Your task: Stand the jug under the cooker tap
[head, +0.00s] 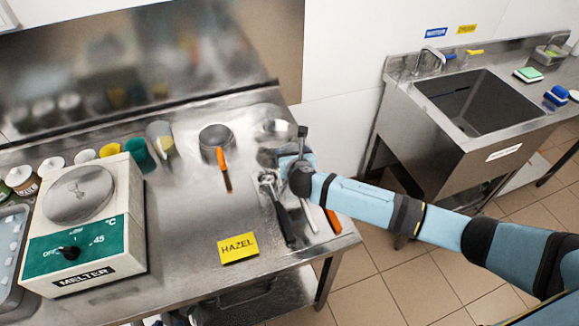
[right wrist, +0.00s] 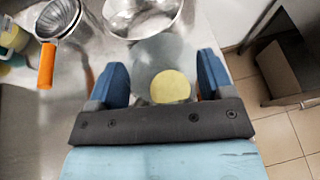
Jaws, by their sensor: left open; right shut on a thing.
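My right gripper (head: 287,163) is over the right end of the steel bench. In the right wrist view its two blue fingers (right wrist: 155,85) are on either side of a see-through round thing, which I take to be the jug (right wrist: 150,52). A yellow disc (right wrist: 170,87) shows within it, between the fingers. In the head view the arm hides most of the jug, and I cannot tell whether it touches the bench. I see no cooker or tap of one. My left gripper is not in view.
A steel bowl (head: 275,130) and an orange-handled pan or strainer (head: 216,138) are close by. A black-handled tool (head: 280,218) lies in front, near a HAZEL card (head: 238,247). The melter (head: 85,225) stands left. A sink (head: 475,100) is across a floor gap.

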